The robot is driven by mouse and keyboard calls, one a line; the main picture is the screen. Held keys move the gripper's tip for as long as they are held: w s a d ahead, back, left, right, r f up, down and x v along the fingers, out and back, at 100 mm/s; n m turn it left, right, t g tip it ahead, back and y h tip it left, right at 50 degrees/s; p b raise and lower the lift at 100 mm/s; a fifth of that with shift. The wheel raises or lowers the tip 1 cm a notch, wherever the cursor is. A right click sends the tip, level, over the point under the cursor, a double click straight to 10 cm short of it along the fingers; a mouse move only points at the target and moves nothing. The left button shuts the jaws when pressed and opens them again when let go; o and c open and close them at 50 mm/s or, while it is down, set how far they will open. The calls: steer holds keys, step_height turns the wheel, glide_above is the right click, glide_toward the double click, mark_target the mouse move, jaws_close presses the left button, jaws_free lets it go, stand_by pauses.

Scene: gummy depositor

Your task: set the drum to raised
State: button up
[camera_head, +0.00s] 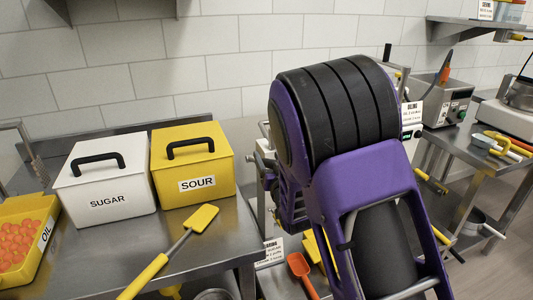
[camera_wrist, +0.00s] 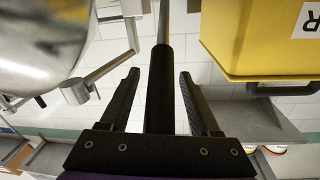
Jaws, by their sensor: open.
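In the wrist view my gripper (camera_wrist: 158,74) is open. A black grip (camera_wrist: 160,95) on a thin metal rod (camera_wrist: 165,20) runs between its two fingers, with a gap showing on each side. I cannot tell how deep the grip sits between the fingers. A large rounded metal body (camera_wrist: 40,40), which looks like the drum, fills the upper left of the wrist view, partly cut off. Its tilt cannot be read. In the head view my purple and black arm covers the drum area and hides my gripper.
A white SUGAR box (camera_head: 107,185) and yellow SOUR box (camera_head: 192,165) stand on the left steel table; the yellow box (camera_wrist: 260,40) is close right in the wrist view. A yellow spatula (camera_head: 175,250) and oil tray (camera_head: 42,255) lie nearby. A machine (camera_head: 450,100) stands on the right.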

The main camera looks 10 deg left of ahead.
steer(key=shift+w, duration=0.1)
jaws_close()
stand_by(0.4)
stand_by(1.1)
